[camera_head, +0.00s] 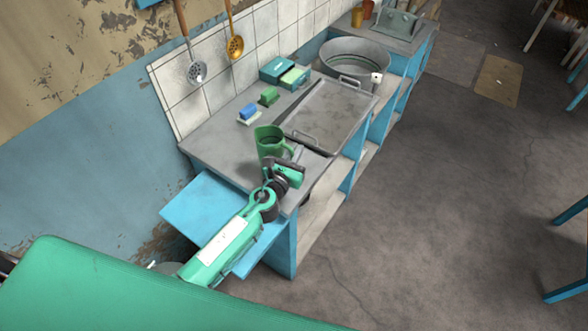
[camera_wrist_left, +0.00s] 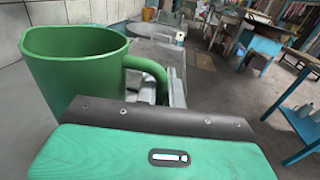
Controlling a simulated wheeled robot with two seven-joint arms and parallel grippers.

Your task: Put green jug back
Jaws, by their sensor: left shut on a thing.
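The green jug (camera_head: 269,141) is upright at the near end of the grey counter (camera_head: 215,141) in the head view. My left gripper (camera_head: 293,156) is at the jug's right side, where the handle is. It is shut on the jug, though its fingertips are partly hidden. In the left wrist view the jug (camera_wrist_left: 72,65) fills the left side, with its open rim up and its handle (camera_wrist_left: 150,72) reaching right behind my gripper's dark edge. I cannot tell whether the jug's base touches the counter. My right gripper is not in view.
A grey metal tray (camera_head: 330,115) lies just beyond the jug. Blue and green sponges (camera_head: 248,112), a teal box (camera_head: 277,69) and a large metal basin (camera_head: 352,60) stand farther along. Ladles (camera_head: 235,46) hang on the wall. A blue board (camera_head: 207,205) juts from the near end.

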